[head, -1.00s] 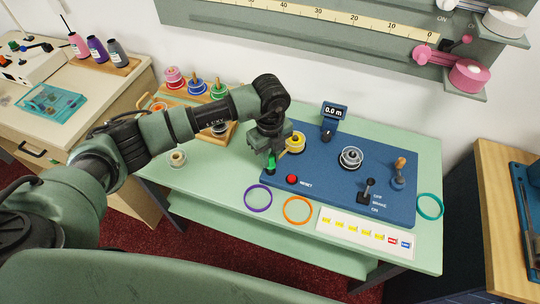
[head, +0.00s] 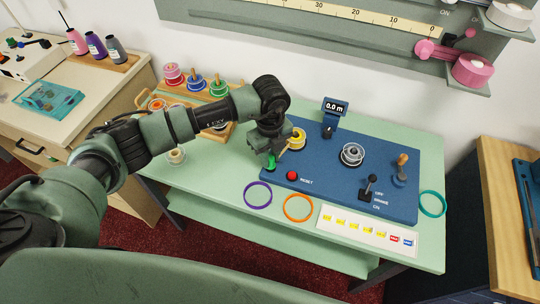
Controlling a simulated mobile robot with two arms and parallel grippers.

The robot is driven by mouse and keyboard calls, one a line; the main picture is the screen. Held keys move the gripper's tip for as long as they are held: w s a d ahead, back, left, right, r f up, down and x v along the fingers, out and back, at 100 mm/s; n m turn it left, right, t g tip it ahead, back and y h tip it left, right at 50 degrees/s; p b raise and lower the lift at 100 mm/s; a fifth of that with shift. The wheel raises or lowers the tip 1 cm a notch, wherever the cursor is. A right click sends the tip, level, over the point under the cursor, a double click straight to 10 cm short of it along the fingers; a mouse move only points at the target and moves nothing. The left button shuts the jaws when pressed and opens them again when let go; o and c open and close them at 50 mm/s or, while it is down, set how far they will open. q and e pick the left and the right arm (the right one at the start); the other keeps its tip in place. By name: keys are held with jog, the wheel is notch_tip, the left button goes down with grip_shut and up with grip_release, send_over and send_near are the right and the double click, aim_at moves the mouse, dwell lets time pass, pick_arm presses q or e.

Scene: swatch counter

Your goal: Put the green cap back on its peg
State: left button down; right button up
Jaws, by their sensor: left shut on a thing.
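The green cap (head: 270,163) is at the left edge of the blue panel (head: 335,195), left of the red reset button. My left gripper (head: 272,157) is shut on it from above. The cap is low, at the dark peg's place near the panel's corner. The peg itself is hidden now, and I cannot tell whether the cap is fully seated on it. My right gripper is not in view.
Purple (head: 258,195) and orange (head: 298,208) rings lie in front.

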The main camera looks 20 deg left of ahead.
pick_arm(q)
jog(key=shift+f, duration=0.25)
jog(key=c, duration=1.2)
grip_release()
jog(key=shift+o, duration=0.2)
notch_tip(320, 180, up, 7)
jog(key=p, duration=0.5)
